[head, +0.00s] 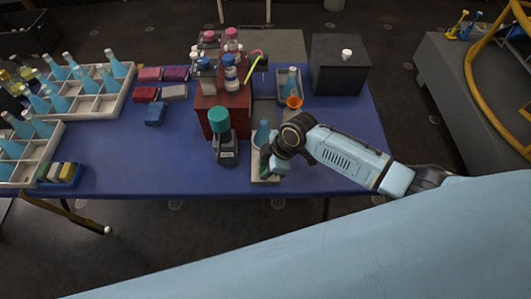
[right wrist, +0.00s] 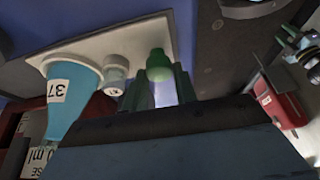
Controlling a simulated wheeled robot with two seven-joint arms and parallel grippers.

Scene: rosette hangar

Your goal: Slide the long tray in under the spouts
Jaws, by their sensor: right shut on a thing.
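The long tray (head: 265,180) is a narrow pale strip on the blue table, running away from me on the right of the red-brown stand (head: 208,112). It also shows in the right wrist view (right wrist: 130,45), carrying a blue flask (right wrist: 75,95) marked 37 and a small clear jar (right wrist: 115,73). Bottles that may carry the spouts (head: 231,72) stand on top of the stand; I cannot make out their outlets. My right gripper (head: 272,166) is at the tray's near end, its fingers (right wrist: 160,92) shut around a green-topped knob (right wrist: 158,62). My left gripper is out of view.
A black box (head: 340,68) stands at the back right. Flask crates (head: 112,103) fill the left side.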

